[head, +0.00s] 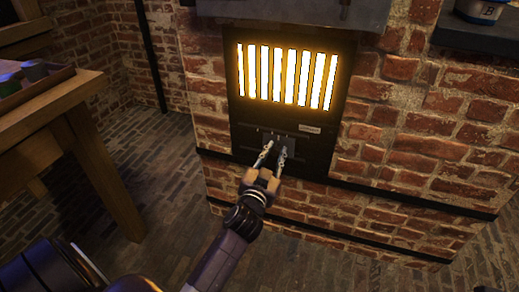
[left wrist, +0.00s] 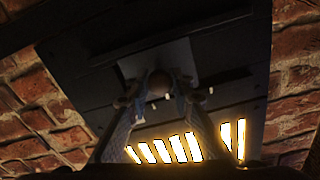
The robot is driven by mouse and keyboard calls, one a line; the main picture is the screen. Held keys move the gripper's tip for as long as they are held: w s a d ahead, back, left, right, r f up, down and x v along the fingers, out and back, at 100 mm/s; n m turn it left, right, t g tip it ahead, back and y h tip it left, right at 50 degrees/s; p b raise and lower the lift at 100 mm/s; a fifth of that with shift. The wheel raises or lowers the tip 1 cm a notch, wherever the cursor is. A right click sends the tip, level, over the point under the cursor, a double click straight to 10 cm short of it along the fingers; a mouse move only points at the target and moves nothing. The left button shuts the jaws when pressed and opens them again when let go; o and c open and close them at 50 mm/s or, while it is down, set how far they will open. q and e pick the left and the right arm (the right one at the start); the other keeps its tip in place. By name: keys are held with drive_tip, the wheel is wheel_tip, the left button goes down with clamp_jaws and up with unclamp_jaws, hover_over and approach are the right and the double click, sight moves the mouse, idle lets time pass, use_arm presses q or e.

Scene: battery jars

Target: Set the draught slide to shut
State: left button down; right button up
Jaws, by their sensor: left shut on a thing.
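The draught slide (head: 291,142) is a small grey plate on the dark furnace front, below the glowing grate. It also shows in the left wrist view as a pale plate (left wrist: 182,55) with a round knob (left wrist: 159,82). My left gripper (head: 276,148) reaches up to the slide, one finger on each side of the knob, and is shut on it. In the left wrist view its fingers (left wrist: 160,100) flank the knob. The fingers partly hide the slide and its track in the head view. My right gripper is in neither view.
The glowing barred grate (head: 287,76) is just above the slide. A small pale label (head: 310,128) sits to its right. Brick wall (head: 420,150) surrounds the furnace front. A wooden table (head: 45,108) stands at left; a jar (head: 484,10) stands on a ledge at top right.

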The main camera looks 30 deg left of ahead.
use_arm(q)
drive_tip(key=d, duration=0.3)
drive_tip(key=shift+w, duration=0.35)
drive_tip(key=c, duration=1.7)
unclamp_jaws()
drive_tip(key=shift+d, duration=0.1)
drive_tip(key=shift+o, duration=0.2)
approach(288, 147)
drive_tip(key=shift+s+d, duration=0.15)
drive_tip(key=shift+s, duration=0.35)
